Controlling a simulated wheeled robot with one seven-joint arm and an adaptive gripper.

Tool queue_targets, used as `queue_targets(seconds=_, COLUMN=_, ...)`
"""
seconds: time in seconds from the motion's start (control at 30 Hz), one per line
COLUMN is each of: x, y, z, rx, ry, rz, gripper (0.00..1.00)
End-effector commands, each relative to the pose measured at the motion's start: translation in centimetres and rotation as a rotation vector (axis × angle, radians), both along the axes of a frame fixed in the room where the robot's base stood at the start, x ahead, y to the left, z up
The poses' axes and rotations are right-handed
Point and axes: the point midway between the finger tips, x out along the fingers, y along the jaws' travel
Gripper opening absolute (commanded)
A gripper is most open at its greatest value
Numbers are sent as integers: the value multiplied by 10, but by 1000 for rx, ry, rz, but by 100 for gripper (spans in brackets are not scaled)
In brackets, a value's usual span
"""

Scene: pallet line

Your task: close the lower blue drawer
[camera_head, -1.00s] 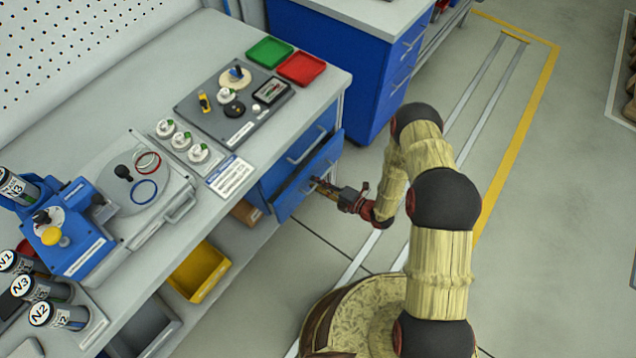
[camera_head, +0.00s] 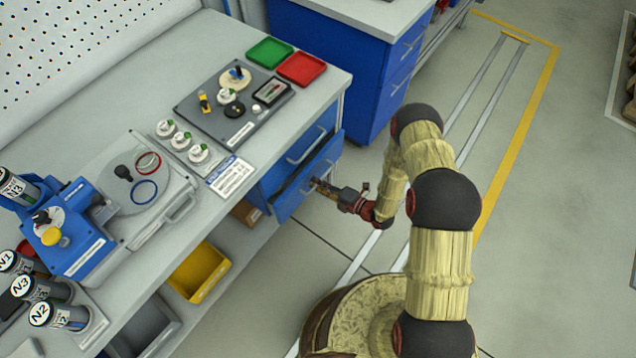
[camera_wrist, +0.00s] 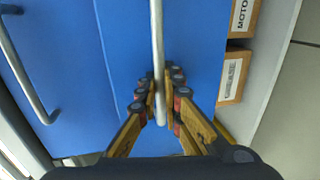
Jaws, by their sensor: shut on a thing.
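The lower blue drawer (camera_head: 290,203) is under the right end of the workbench and stands out a little from the cabinet, with a dark gap above its front. My gripper (camera_head: 319,185) is at this drawer's front. In the wrist view the drawer front (camera_wrist: 195,35) fills the middle, and its grey bar handle (camera_wrist: 157,45) runs down between my gripper's fingers (camera_wrist: 160,98). The fingers are shut on the handle. The upper blue drawer (camera_head: 305,150) sits above it and looks shut; its handle (camera_wrist: 25,85) shows at the left of the wrist view.
A yellow bin (camera_head: 198,272) and cardboard boxes (camera_wrist: 233,75) are on the shelf beside the drawers. A blue cabinet (camera_head: 345,65) stands behind. The bench top holds a green tray (camera_head: 269,52), a red tray (camera_head: 302,69) and fixtures. The floor to the right is open.

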Motion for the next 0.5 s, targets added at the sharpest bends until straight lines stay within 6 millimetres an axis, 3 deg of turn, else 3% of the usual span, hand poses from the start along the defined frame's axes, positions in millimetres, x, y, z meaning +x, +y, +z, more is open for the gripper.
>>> queue_targets(seconds=0.37, x=25, y=33, z=-1, rx=-2, ry=-1, rz=1, gripper=0)
queue_targets(seconds=0.5, x=28, y=35, z=-1, rx=-1, ry=1, rz=0, gripper=0)
